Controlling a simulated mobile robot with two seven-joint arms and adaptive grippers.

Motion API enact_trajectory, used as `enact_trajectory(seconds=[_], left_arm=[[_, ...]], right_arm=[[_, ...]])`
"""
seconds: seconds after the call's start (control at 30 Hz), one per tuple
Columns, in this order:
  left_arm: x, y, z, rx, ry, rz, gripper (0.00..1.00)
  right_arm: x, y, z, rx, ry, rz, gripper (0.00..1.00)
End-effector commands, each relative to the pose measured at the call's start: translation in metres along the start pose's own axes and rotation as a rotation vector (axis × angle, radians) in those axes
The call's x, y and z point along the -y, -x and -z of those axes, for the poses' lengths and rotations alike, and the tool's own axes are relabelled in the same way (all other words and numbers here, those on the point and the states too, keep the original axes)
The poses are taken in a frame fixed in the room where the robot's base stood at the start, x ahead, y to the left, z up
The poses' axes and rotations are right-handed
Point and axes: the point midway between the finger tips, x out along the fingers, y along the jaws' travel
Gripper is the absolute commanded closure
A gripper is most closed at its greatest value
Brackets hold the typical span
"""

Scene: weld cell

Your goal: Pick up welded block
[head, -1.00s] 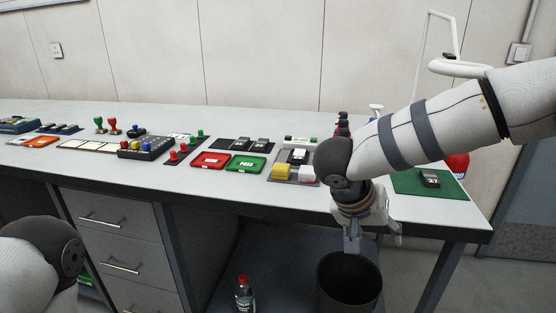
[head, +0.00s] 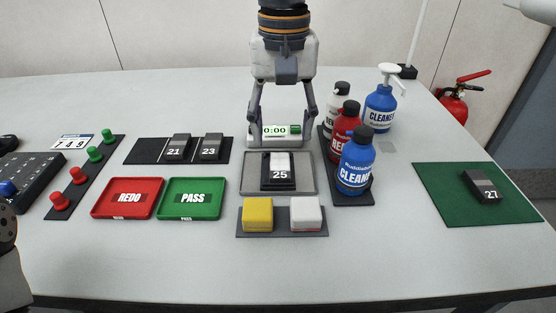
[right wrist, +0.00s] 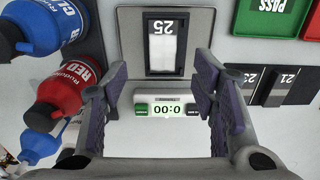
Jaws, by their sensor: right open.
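A dark block numbered 25 (head: 278,181) with a pale top piece (head: 279,161) sits on a grey plate (head: 306,183). The block also shows in the right wrist view (right wrist: 163,73), upside down. I cannot tell a weld on it. My right gripper (head: 282,142) points down with its fingers open and empty, just behind the grey plate. In the right wrist view its fingers (right wrist: 160,84) frame a small timer, with the block beyond the tips. Part of my left arm shows at the left edge of the head view; its gripper is out of frame.
The timer reading 0:00 (head: 275,131) stands by the fingertips. Several bottles, including a blue cleaner (head: 356,165), stand close right. Yellow (head: 257,213) and white (head: 305,213) blocks sit in front. REDO (head: 128,198) and PASS (head: 191,198) trays lie left; block 27 (head: 482,185) is far right.

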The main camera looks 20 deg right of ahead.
Motion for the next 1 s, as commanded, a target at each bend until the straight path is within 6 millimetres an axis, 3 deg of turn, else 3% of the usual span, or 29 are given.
enact_trajectory(seconds=[0.37,0.6,0.63,0.87,1.0], left_arm=[[0.0,0.006,0.004,-0.019,0.0,-0.001,1.0],[0.0,0.005,0.004,-0.018,0.0,-0.001,1.0],[0.0,0.005,0.004,-0.018,0.0,-0.001,1.0],[0.0,0.005,0.004,-0.018,0.0,-0.001,1.0],[0.0,0.005,0.004,-0.018,0.0,-0.001,1.0]], right_arm=[[0.003,-0.058,-0.007,-0.002,-0.001,-0.002,0.47],[0.003,-0.064,-0.007,-0.002,-0.001,-0.001,0.47],[0.003,-0.064,-0.007,-0.002,-0.001,-0.001,0.49],[0.003,-0.063,-0.007,-0.002,-0.001,-0.001,1.0],[0.003,-0.063,-0.007,-0.003,-0.001,0.0,1.0]])
